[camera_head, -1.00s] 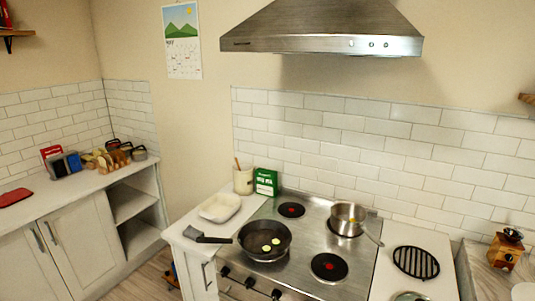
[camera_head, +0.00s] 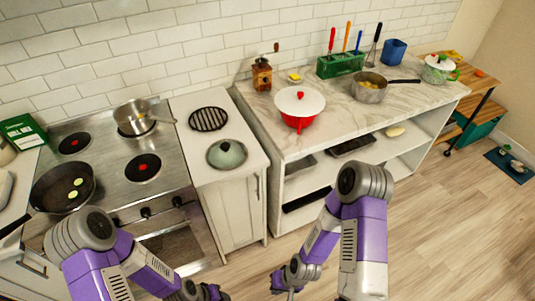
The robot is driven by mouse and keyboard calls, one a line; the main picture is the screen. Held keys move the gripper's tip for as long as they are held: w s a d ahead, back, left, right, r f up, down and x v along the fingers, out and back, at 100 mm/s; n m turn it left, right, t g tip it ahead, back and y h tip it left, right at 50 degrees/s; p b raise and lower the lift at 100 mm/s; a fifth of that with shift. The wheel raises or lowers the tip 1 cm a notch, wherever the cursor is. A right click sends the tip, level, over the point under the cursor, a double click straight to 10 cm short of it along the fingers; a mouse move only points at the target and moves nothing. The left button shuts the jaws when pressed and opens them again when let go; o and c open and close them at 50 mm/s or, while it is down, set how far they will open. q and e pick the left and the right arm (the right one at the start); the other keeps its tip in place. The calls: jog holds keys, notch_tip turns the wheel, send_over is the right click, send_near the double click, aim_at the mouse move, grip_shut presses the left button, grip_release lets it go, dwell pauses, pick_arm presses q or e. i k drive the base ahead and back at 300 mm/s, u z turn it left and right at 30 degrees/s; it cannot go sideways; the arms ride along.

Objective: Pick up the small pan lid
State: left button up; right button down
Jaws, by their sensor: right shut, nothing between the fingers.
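A round grey-green lid with a knob (camera_head: 227,154) lies on the white counter section right of the stove, in front of a black round grate. A white lid with a red knob (camera_head: 300,99) covers a red pan on the marble counter. I cannot tell for certain which is the small pan lid. My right gripper (camera_head: 289,290) is low at the bottom edge, well below the counters, shut and empty. My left gripper (camera_head: 208,292) is partly cut off at the bottom edge, and its jaws are not clear. Both are apart from the lids.
The stove (camera_head: 110,150) at left holds a frying pan (camera_head: 62,187) and a saucepan (camera_head: 133,116). The marble counter holds a grinder (camera_head: 262,74), a green utensil block (camera_head: 341,65), a pot (camera_head: 369,88) and a lidded pot (camera_head: 438,69).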

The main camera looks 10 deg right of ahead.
aim_at(225, 155)
jog(key=z, duration=1.4)
jog(key=i, duration=0.85)
jog(key=u, duration=2.35)
